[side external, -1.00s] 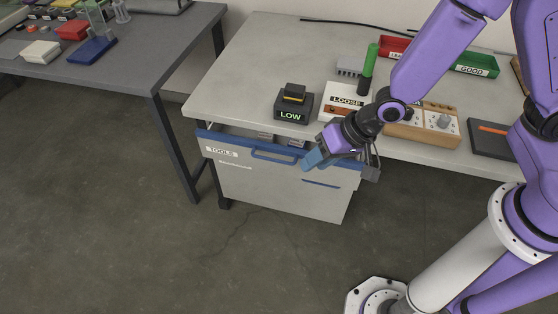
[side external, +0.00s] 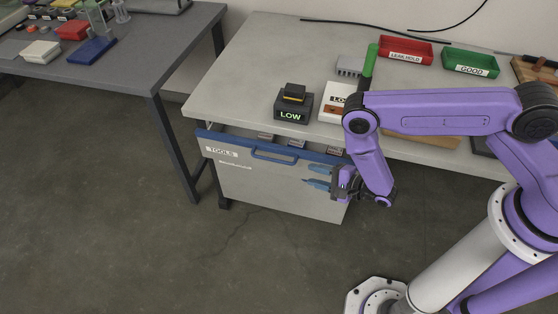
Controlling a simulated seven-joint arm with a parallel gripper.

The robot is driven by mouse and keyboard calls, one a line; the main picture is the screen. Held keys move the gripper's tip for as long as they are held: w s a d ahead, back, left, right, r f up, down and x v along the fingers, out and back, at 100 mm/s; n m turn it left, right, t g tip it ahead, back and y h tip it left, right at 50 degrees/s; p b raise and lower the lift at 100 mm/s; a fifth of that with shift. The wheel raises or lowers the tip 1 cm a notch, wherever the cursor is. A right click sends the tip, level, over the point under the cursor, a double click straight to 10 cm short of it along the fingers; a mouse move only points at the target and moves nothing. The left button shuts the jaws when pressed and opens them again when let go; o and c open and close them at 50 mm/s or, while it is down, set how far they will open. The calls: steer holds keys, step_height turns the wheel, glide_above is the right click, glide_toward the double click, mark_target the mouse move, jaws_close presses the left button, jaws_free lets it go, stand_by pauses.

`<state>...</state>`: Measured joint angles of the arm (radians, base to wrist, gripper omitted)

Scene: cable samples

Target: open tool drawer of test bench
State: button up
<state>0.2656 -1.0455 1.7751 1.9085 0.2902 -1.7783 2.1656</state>
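The tool drawer (side external: 222,152), labelled TOOLS, is under the light grey bench top at its front left. It has a blue top edge and a blue bar handle (side external: 274,158). The drawer stands partly open: a narrow gap shows behind its front, with a few small items inside. My gripper (side external: 316,177) is in front of the cabinet's right part, below and to the right of the handle and apart from it. Its two blue fingers point left with a gap between them, and nothing shows between them. My arm hides the drawer front's right end.
On the bench (side external: 245,65) stand a black block marked LOW (side external: 292,107), a white box (side external: 334,103), a green cylinder (side external: 370,60), a red tray (side external: 405,51) and a green tray (side external: 470,63). A dark grey table (side external: 130,70) is at left. The floor in front is clear.

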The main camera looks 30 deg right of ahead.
mark_target(283, 162)
steer(key=shift+m+t, duration=0.5)
steer(key=shift+m, duration=0.3)
steer(key=x, duration=0.9)
steer(key=d+f+x, duration=0.1)
steer(key=x, duration=0.4)
steer(key=shift+w+f, duration=0.2)
steer(key=shift+w, duration=0.3)
jaws_close()
